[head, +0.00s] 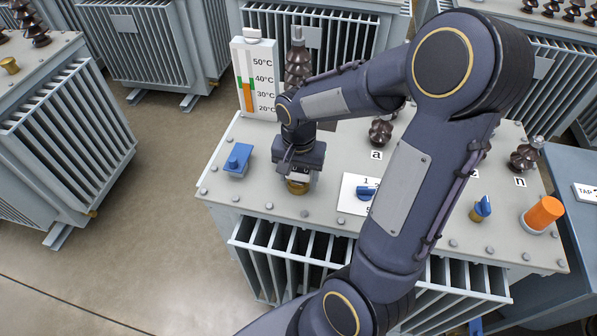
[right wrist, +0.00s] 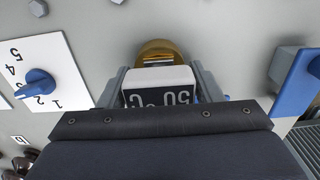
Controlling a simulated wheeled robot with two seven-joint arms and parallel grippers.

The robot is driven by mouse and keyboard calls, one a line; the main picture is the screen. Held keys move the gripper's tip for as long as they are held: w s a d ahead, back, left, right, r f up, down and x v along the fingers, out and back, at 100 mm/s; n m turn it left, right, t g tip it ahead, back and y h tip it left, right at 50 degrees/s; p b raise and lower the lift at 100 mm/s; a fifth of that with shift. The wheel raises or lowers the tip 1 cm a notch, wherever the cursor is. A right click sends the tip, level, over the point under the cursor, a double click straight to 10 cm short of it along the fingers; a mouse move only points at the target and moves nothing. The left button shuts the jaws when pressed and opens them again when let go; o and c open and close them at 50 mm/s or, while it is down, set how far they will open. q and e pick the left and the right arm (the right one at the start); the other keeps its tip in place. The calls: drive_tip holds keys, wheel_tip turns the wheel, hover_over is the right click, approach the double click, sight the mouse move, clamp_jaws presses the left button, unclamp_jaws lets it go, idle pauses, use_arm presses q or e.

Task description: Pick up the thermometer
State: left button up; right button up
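The thermometer (right wrist: 162,92) is a small black block with a white top, marked "50 °C" upside down in the right wrist view. It sits between the fingers of my right gripper (right wrist: 160,88), with no clear gap on either side. In the head view my right gripper (head: 298,172) points down just above a brass fitting (head: 298,187) on the grey transformer lid (head: 270,195). The brass fitting also shows just beyond the thermometer in the wrist view (right wrist: 158,48). I cannot tell whether the thermometer touches the fitting. My left gripper is out of view.
A tall temperature gauge board (head: 245,80) stands at the lid's back left. A blue box (head: 237,160) lies left of my gripper. A numbered plate with a blue knob (head: 364,193) is to its right. Brown insulators (head: 380,131), a blue valve (head: 481,208) and an orange cylinder (head: 543,213) stand further right.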

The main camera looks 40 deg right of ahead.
drive_tip(key=c, duration=0.6)
drive_tip(key=shift+r, duration=0.1)
